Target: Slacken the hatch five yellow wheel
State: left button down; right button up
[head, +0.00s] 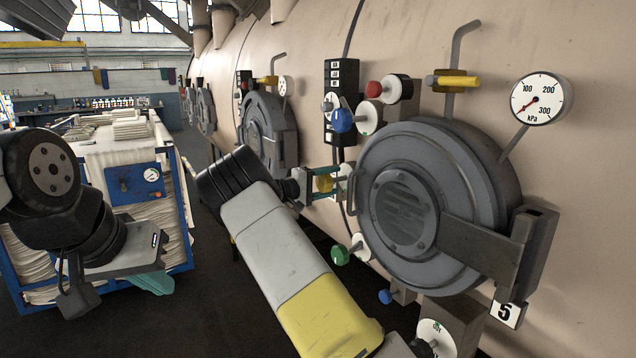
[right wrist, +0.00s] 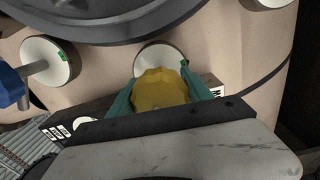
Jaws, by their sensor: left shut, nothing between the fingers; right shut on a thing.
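Hatch five (head: 400,212) is a round grey door on the beige vessel, with a "5" plate (head: 506,314) below its hinge. Its yellow wheel (head: 323,183) is on the hatch's left side, in front of a white disc. In the right wrist view the yellow wheel (right wrist: 160,90) sits between the teal fingers, and the white disc (right wrist: 158,60) with a green mark shows behind it. My right gripper (head: 325,182) is shut on the wheel. My left gripper (head: 152,284) is shut and empty at the lower left, far from the hatch, near the blue cart.
Close to the yellow wheel are a blue knob (head: 342,120), a red knob (head: 373,89) and a green knob (head: 339,254). A yellow lever (head: 457,81) and a kPa gauge (head: 538,98) are above the hatch. A blue cart (head: 178,212) with white cloth stands left.

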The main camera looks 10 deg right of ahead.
jog(key=m, duration=0.4)
jog(key=shift+a+f, duration=0.1)
jog(key=shift+m, duration=2.1)
jog(key=o, duration=1.4)
jog(key=shift+c, duration=0.2)
